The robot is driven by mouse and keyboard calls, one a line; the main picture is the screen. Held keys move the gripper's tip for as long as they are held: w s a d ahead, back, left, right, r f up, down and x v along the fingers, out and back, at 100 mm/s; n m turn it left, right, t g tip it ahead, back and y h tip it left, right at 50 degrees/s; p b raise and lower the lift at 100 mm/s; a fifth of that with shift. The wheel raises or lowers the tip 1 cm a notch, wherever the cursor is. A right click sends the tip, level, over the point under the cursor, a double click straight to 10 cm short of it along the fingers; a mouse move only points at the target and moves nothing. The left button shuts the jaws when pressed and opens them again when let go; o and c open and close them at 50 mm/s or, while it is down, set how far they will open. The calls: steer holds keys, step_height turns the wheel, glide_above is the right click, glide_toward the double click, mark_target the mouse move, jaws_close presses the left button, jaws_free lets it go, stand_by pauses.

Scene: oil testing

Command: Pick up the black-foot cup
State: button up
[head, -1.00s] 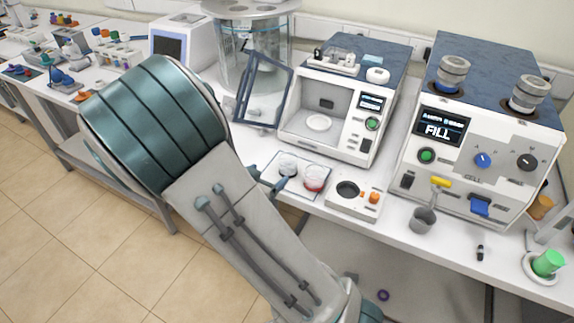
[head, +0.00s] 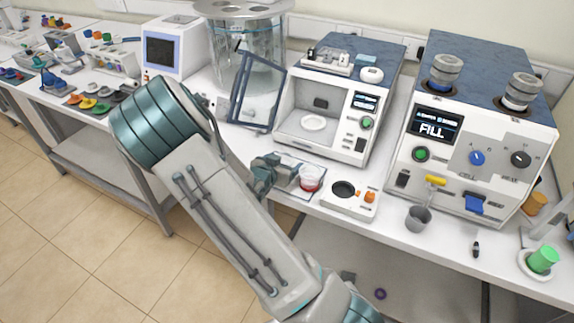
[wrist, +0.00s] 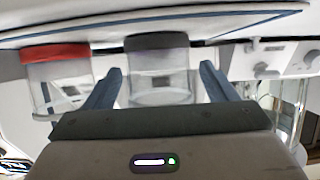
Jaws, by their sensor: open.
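The black-foot cup (wrist: 158,75) is clear with a dark foot and appears upside down in the wrist view, between the two blue fingers of my gripper (wrist: 160,73). The fingers are open, one on each side of it, with visible gaps. The red-foot cup (wrist: 58,82) is beside it on the left in that view. In the head view my gripper (head: 284,174) is low at the small tray, left of the red-foot cup (head: 309,180). There it mostly hides the black-foot cup.
A white device with an open blue-framed door (head: 256,92) stands behind the cups. A white block with a dark round hole (head: 343,189) is to the right. A grey cup (head: 418,217) sits before the FILL machine (head: 470,150).

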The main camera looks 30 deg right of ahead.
steer(key=shift+c, duration=0.2)
steer(key=c, duration=1.1)
steer(key=shift+w+r, duration=0.1)
steer(key=shift+r, duration=0.85)
step_height(320, 180, up, 2)
steer(key=s+d+r, duration=0.3)
steer(key=s+d+r+b, duration=0.1)
steer(key=s+d+r, duration=0.2)
steer(key=s+d, duration=0.1)
steer(key=shift+s+d+r, duration=0.2)
steer(key=shift+s+d, duration=0.05)
steer(key=shift+s+d+r, duration=0.35)
steer(key=shift+s+d, duration=0.05)
steer(key=shift+s, duration=0.05)
